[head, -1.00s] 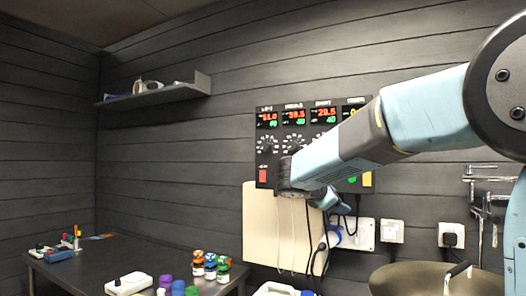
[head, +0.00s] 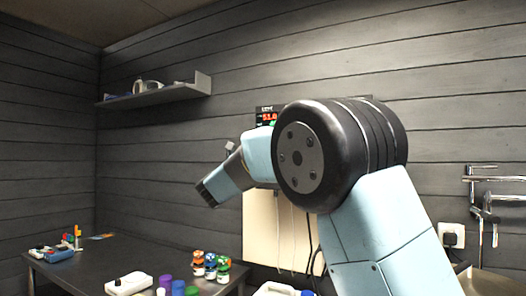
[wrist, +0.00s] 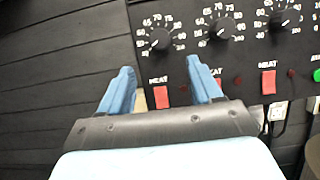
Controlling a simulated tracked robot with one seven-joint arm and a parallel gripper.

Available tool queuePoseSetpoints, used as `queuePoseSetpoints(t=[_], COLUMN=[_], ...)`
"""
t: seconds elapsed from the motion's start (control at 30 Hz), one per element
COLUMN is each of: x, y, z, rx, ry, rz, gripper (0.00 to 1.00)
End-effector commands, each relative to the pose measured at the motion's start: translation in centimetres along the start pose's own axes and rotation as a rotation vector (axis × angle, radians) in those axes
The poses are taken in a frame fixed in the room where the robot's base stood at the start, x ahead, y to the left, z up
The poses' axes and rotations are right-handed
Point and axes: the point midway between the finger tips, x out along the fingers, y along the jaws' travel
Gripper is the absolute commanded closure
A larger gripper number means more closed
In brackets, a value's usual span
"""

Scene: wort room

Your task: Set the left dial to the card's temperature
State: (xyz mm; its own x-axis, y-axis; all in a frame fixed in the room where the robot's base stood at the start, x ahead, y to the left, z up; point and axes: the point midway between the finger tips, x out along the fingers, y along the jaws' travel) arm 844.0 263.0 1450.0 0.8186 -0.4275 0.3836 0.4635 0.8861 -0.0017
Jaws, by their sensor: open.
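The left dial (wrist: 160,40) is a black knob with a white numbered scale on the dark control panel (wrist: 245,50), at the top of the wrist view. Its pointer setting is too small to read surely. My gripper (wrist: 160,66) is open and empty. Its two blue fingers point at the panel just below the left dial, one on each side, with a red HEAT switch (wrist: 161,97) between them. In the head view my arm hides most of the panel and the dials; a red readout (head: 269,117) shows about 51.0. I cannot make out the card.
A middle dial (wrist: 222,28) and a further dial (wrist: 285,15) sit to the right, with another red switch (wrist: 268,82) below. A dark table (head: 75,276) with several small jars stands at lower left.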

Motion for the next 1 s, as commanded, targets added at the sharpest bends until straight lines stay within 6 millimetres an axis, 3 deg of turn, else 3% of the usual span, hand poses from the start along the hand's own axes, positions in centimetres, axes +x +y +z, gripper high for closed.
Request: queuePoseSetpoints(t=[0.5, 0.7, 1.0], x=[8.7, 10.2, 10.5], y=[-0.1, -0.1, -0.1], z=[-0.1, -0.1, -0.1], rx=[0.000, 0.001, 0.001], ry=[0.001, 0.001, 0.002], rz=[-0.003, -0.002, -0.001], gripper=[0.36, 0.36, 0.36])
